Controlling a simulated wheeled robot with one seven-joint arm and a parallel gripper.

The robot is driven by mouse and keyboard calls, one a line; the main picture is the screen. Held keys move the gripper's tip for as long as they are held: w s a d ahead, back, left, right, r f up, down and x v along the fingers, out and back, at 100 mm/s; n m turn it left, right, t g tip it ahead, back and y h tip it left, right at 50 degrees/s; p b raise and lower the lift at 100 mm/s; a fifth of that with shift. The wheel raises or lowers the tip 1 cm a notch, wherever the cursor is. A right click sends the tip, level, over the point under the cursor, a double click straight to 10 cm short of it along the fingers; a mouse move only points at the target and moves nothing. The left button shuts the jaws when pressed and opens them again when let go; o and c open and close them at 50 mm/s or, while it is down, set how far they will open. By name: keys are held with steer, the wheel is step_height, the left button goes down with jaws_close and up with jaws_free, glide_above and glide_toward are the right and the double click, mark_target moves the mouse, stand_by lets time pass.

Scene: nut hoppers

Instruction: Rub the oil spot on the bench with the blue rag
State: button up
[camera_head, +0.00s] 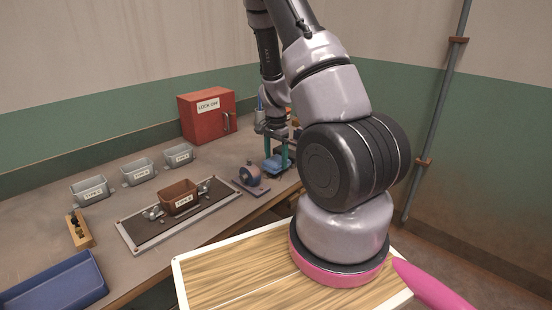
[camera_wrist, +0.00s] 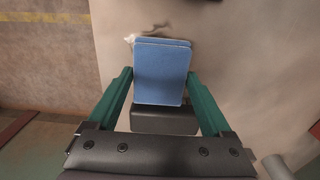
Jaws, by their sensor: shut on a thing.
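The blue rag (camera_wrist: 162,70) is a flat folded pad between the teal fingers of my gripper (camera_wrist: 159,76) in the wrist view, with a dark grey block (camera_wrist: 165,120) on its near side. My gripper (camera_head: 277,150) is shut on it. In the head view the rag (camera_head: 275,167) is low at the bench (camera_head: 135,255), partly hidden by the fingers; I cannot tell whether it touches the top. A dark smear (camera_wrist: 182,27), which looks like the oil spot, shows just past the rag's far edge in the wrist view; the rag may cover part of it.
A small vise-like device (camera_head: 251,178) stands left of my gripper. A red lock-off box (camera_head: 207,118) is behind. Grey bins (camera_head: 90,191) and a brown bin (camera_head: 180,198) on a framed tray (camera_head: 137,238) are farther left. A blue tray (camera_head: 55,287) sits front left.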

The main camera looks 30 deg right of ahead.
steer(key=shift+f, duration=1)
steer(key=shift+a, duration=0.1)
